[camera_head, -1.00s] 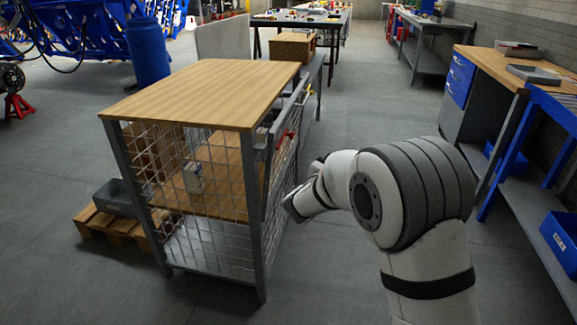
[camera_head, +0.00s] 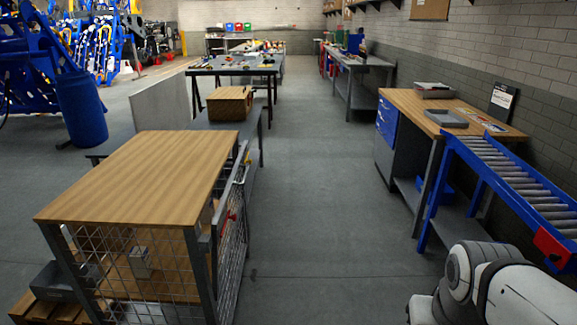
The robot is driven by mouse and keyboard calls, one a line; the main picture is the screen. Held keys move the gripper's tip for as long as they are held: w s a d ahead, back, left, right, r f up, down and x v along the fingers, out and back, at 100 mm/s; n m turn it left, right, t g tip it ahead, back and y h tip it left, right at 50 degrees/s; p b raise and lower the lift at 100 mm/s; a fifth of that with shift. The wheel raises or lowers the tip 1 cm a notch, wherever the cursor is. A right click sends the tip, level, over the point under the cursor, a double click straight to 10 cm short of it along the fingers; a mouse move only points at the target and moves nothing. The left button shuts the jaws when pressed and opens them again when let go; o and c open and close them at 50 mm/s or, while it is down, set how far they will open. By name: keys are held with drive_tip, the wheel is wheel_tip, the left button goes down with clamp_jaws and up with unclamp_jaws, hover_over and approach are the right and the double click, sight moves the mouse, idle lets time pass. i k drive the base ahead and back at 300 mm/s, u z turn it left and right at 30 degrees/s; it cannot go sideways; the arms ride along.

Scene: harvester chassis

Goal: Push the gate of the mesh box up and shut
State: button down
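The mesh box (camera_head: 192,262) stands at the lower left, with a wooden top (camera_head: 140,178), grey frame posts and wire mesh sides. Its gate (camera_head: 235,240) is a mesh panel on the box's right side, with a red part (camera_head: 231,215) near its top rail. The gate stands raised, close along that side. I cannot tell whether it is flush with the frame or latched. A small grey item shows inside behind the mesh. My arm shows only at the bottom right corner, apart from the box. My gripper is out of view.
The floor (camera_head: 315,230) right of the gate is clear. A workbench (camera_head: 440,105) and a blue roller conveyor (camera_head: 510,180) stand along the right wall. A low grey table with a cardboard-coloured box (camera_head: 229,103) stands behind the mesh box. A pallet lies at the lower left.

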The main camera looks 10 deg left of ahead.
sight(218, 276)
drive_tip(key=u, duration=0.1)
drive_tip(key=i, duration=1.45)
drive_tip(key=u, duration=0.7)
drive_tip(key=i, duration=0.9)
drive_tip(key=u, duration=0.3)
